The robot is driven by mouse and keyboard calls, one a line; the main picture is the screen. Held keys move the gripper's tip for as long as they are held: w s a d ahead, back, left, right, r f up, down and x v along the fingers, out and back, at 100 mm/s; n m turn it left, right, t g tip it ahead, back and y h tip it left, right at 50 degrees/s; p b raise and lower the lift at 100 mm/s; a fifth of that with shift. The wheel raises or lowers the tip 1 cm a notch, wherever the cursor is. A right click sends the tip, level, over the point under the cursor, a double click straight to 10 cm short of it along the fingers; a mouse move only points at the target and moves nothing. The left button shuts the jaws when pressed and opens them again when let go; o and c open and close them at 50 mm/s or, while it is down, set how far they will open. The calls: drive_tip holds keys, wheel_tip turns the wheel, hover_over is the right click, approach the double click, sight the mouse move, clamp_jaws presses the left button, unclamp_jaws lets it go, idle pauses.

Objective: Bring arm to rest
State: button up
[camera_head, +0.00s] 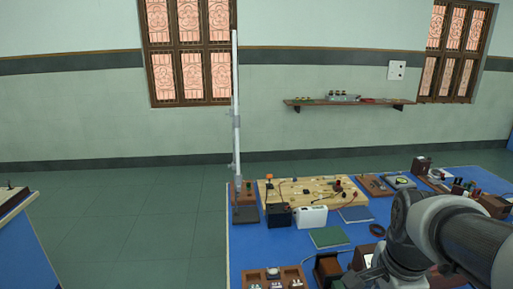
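My arm (465,235) reaches in from the lower right corner of the head view, over the right part of the blue-topped bench (250,245). It bends downward at a rounded grey joint (402,215). The lower end of the arm runs toward the bottom edge of the picture. My gripper's fingers do not show, so I cannot see whether it holds anything. The arm hides part of the bench behind it.
A wooden board with wires (305,193), a white box (311,217), a green book (328,237) and a wooden tray (256,276) sit on the bench. A tall pale pole (237,110) stands at its left back. Floor (140,230) is clear left.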

drive_tip(key=s+a+r+n+t, duration=0.2)
drive_tip(key=s+a+n, duration=0.8)
drive_tip(key=n, duration=0.9)
drive_tip(key=shift+s+t+y, duration=0.25)
drive_tip(key=shift+t+y, duration=0.05)
drive_tip(key=shift+a, duration=0.1)
